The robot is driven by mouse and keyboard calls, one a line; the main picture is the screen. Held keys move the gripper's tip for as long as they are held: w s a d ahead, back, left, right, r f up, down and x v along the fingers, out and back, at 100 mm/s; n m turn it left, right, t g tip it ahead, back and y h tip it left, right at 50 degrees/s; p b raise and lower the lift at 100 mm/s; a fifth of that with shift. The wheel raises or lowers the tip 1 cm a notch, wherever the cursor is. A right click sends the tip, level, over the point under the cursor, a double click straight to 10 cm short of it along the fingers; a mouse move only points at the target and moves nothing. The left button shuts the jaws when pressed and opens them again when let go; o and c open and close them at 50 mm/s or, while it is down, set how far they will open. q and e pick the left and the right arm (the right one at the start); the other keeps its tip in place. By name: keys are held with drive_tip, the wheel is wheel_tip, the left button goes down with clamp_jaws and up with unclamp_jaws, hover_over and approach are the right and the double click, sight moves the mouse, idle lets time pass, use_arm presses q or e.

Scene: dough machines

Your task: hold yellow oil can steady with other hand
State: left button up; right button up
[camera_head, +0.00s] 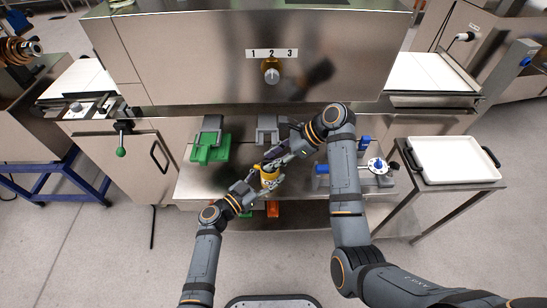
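The yellow oil can (268,176) stands over the steel shelf at the middle, between my two grippers. My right gripper (268,164) reaches in from the upper right and is at the can's top. My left gripper (258,183) reaches in from the lower left and is at the can's left side. The fingers of both hide part of the can. At this size I cannot tell whether either gripper is closed on it.
The steel shelf (220,184) holds a green part (210,148), a grey part (270,128) and a blue device with a round dial (378,166). The steel machine (180,60) stands behind. A white tray (453,160) sits on a side table at right.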

clamp_jaws()
drive_tip(key=shift+w+n+g, duration=0.15)
drive_tip(key=shift+n+g, duration=0.55)
drive_tip(key=shift+n, duration=0.2)
drive_tip(key=shift+w+n+g+h, duration=0.1)
drive_tip(key=shift+n+g+h, duration=0.2)
drive_tip(key=shift+n+g, duration=0.95)
unclamp_jaws()
drive_tip(key=shift+t, duration=0.25)
